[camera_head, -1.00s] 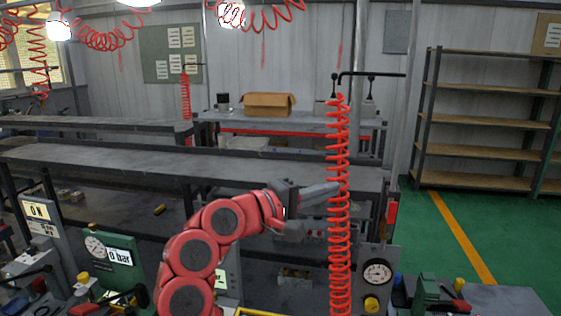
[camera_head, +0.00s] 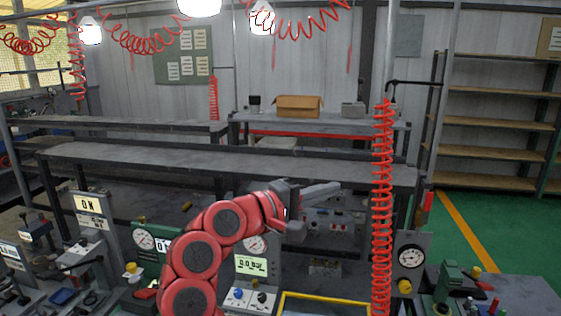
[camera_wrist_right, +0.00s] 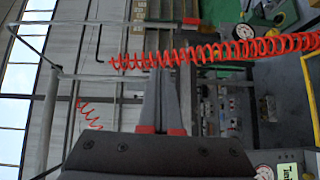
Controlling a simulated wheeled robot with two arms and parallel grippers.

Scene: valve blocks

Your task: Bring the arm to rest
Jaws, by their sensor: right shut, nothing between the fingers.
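My right arm, red with dark joint discs, rises from the bottom middle of the head view and bends to the right. Its gripper (camera_head: 326,191) points right, held above the benches' lower area, with empty fingers. In the right wrist view the two grey fingers (camera_wrist_right: 160,98) lie close together with nothing between them. The gripper is left of the hanging red coiled hose (camera_head: 383,200) in the head view, with a gap between them in the picture. My left gripper is not in view.
The coiled hose also crosses the right wrist view (camera_wrist_right: 220,52). A gauge panel (camera_head: 410,258) stands at the right, a yellow-framed tray (camera_head: 330,296) below the arm. Valve blocks with gauges and displays line the left front. A long grey bench (camera_head: 230,162) runs behind. Green floor is clear at right.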

